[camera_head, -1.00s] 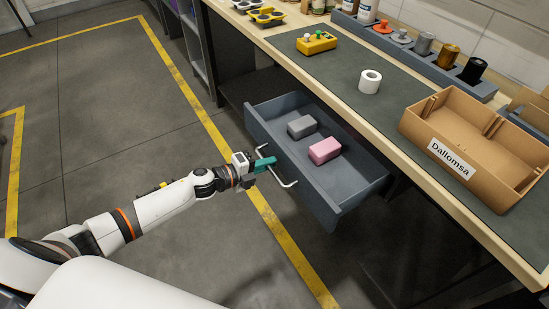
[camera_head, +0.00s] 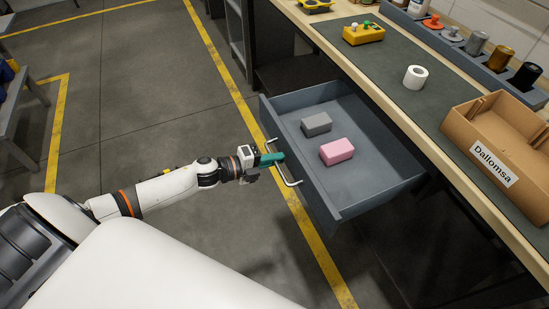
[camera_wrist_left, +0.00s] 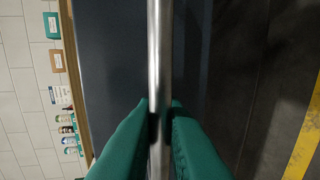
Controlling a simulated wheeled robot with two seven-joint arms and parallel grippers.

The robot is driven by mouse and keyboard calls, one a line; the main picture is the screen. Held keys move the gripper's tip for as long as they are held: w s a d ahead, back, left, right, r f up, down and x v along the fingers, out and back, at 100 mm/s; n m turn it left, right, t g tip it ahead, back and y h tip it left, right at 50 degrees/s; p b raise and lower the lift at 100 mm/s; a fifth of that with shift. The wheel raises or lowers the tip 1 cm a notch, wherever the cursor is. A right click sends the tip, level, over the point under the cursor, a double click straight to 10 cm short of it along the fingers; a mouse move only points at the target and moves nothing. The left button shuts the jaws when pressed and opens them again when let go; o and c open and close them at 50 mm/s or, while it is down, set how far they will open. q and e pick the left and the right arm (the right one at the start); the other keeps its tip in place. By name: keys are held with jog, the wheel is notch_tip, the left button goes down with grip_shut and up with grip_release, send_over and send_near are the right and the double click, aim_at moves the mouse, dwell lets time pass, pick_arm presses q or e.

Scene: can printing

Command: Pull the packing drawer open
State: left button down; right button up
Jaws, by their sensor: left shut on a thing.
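The packing drawer (camera_head: 318,199) is a grey-blue drawer standing well out from under the workbench. A grey block (camera_head: 317,123) and a pink block (camera_head: 337,152) lie inside it. Its metal bar handle (camera_head: 290,177) runs along the front face. My left gripper (camera_head: 277,157) has green fingers and is shut on the handle. In the left wrist view the handle (camera_wrist_left: 160,60) passes between the two green fingers (camera_wrist_left: 160,125). My right gripper is not in view.
The workbench (camera_head: 405,123) carries a yellow button box (camera_head: 363,34), a white tape roll (camera_head: 415,77) and a cardboard box (camera_head: 497,145) marked "Dallomsa". Open floor (camera_head: 150,80) with yellow lines lies left of the drawer.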

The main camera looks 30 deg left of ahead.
pick_arm(q)
jog(key=c, duration=1.6)
grip_release()
jog(key=shift+v, duration=6.05)
jog(key=shift+f, duration=0.15)
